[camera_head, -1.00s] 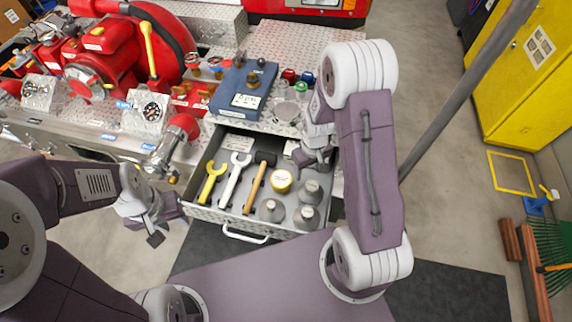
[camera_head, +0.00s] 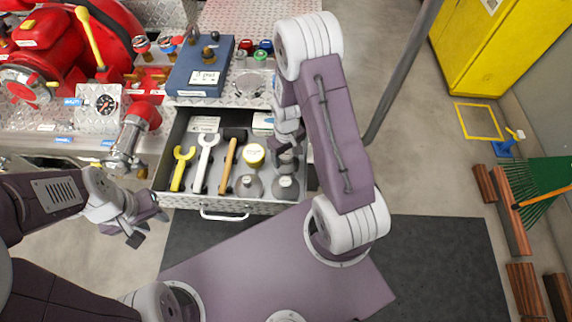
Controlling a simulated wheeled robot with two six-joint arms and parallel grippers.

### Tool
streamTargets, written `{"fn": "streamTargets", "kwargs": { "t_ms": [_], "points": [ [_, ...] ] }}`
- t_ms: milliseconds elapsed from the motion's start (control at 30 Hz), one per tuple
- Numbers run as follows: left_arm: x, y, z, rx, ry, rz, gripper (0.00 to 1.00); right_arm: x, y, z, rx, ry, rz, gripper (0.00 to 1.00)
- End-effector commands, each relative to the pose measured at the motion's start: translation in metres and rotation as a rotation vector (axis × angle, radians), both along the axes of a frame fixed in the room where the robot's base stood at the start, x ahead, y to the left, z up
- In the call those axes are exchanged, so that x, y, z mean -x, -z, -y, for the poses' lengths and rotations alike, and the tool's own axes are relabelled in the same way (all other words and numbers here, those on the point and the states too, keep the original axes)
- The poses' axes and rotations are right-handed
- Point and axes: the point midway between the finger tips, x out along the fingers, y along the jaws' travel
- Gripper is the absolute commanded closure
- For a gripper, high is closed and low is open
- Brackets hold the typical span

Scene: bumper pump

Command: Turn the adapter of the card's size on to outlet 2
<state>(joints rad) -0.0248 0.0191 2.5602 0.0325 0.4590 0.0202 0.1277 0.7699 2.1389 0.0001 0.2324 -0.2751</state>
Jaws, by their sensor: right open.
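Grey, bell-shaped adapters stand in the front right of the open drawer (camera_head: 185,202): one at left (camera_head: 250,187) and one at right (camera_head: 286,187). A third, behind them, is mostly hidden by my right gripper (camera_head: 287,157). That gripper is open and points down over it; contact cannot be told. My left gripper (camera_head: 146,227) looks open and empty, left of the drawer front.
The drawer also holds a yellow wrench (camera_head: 181,170), a white wrench (camera_head: 204,163), a hammer (camera_head: 229,162) and a yellow round tin (camera_head: 253,155). The blue case (camera_head: 180,86) and small coloured caps (camera_head: 262,47) are behind.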

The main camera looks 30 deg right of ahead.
Motion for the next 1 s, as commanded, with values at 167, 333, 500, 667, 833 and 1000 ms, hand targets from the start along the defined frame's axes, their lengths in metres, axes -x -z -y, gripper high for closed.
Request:
{"fn": "streamTargets", "kwargs": {
  "t_ms": [167, 333, 500, 667, 833, 1000],
  "points": [
    [0.000, 0.002, 0.000, 0.000, 0.000, 0.001, 0.64, 0.001, 0.005, 0.000, -0.001, -0.001, -0.002, 0.38],
    [0.000, 0.002, 0.000, 0.000, 0.000, 0.001, 0.64, 0.001, 0.005, 0.000, 0.000, -0.001, -0.004, 0.55],
    [0.000, 0.001, 0.000, 0.000, 0.000, 0.001, 0.64, 0.001, 0.004, 0.000, -0.001, -0.001, -0.003, 0.81],
    [0.000, -0.011, 0.000, 0.000, 0.000, 0.001, 0.64, 0.001, -0.009, 0.000, -0.001, -0.001, -0.003, 1.00],
    [0.000, -0.031, 0.000, 0.000, 0.000, 0.001, 0.64, 0.001, -0.032, 0.000, 0.000, -0.001, -0.002, 1.00],
    [0.000, -0.049, 0.000, 0.000, 0.000, 0.001, 0.64, 0.001, -0.053, 0.000, 0.000, -0.001, -0.001, 1.00]
  ]
}}
